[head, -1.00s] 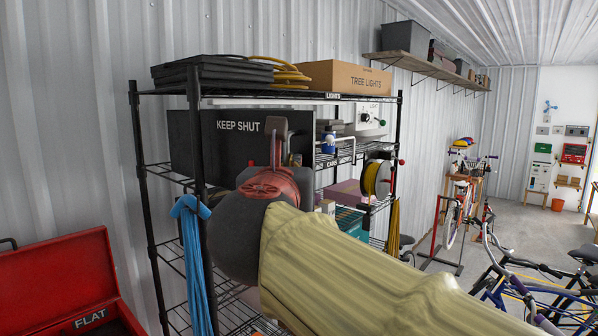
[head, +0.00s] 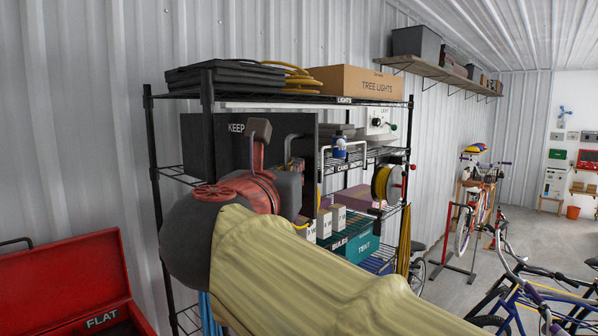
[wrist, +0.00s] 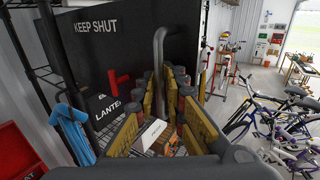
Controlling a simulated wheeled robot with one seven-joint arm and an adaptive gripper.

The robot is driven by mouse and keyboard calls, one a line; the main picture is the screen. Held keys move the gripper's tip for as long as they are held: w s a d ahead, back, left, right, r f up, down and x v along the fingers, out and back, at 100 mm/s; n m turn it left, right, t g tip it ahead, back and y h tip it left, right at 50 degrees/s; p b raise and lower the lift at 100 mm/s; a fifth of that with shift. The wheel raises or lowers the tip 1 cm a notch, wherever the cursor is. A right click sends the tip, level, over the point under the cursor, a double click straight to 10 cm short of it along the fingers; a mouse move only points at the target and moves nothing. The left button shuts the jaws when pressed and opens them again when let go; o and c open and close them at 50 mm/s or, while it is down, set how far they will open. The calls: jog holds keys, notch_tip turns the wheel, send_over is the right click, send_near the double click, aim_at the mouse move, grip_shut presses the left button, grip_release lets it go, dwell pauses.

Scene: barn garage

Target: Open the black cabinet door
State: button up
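The black cabinet door (wrist: 110,50), lettered "KEEP SHUT", fills the upper left of the wrist view. In the head view the door (head: 205,145) stands on the rack, with my arm covering part of its lettering. A grey curved bar handle (wrist: 161,50) stands at the door's right part; it also shows in the head view (head: 289,143). My gripper (wrist: 165,103) is at the handle, its yellow-padded fingers apart, with the handle's near leg running down toward the gap. Contact cannot be told.
The black wire rack (head: 410,125) holds boxes, a yellow reel (head: 382,183) and a "TREE LIGHTS" box (head: 355,82). A blue strap (wrist: 72,125) hangs at left. An open red toolbox (head: 70,275) stands at lower left.

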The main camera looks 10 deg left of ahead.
jog(key=s, duration=1.2)
jog(key=shift+a, duration=0.45)
